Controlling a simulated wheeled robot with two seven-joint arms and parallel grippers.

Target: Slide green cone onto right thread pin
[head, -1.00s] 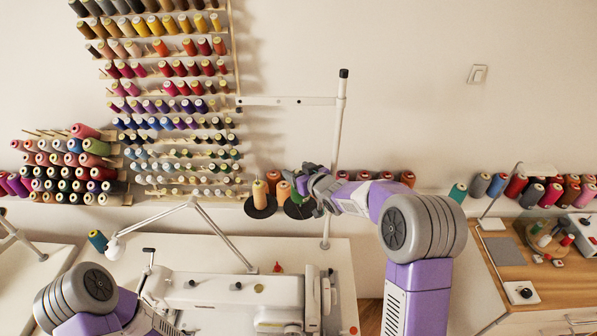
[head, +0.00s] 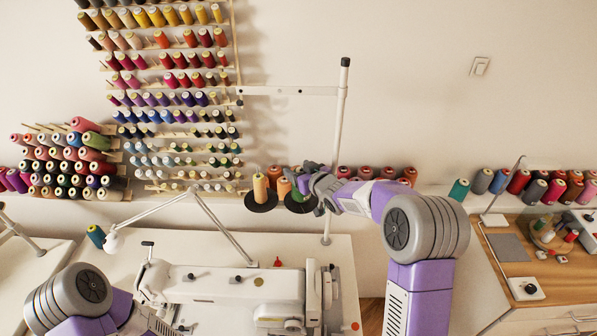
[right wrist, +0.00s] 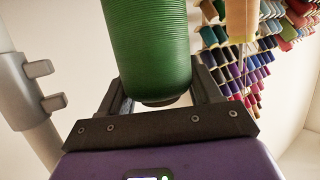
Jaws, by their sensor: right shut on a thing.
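The green cone (right wrist: 150,45) is large and upright in the right wrist view, between the fingers of my right gripper (right wrist: 162,92), which is shut on it near its lower end. In the head view my right gripper (head: 311,183) partly hides the green cone (head: 303,185). The cone shows just above the right black disc (head: 299,204) of the thread stand. The right pin is hidden, so I cannot tell whether the cone is around it. A peach cone (head: 260,187) stands on the left black disc (head: 261,203). My left gripper is out of view.
The sewing machine (head: 230,290) fills the table in front. Several cones (head: 386,174) line the wall behind. A wall rack (head: 180,100) of spools is at left.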

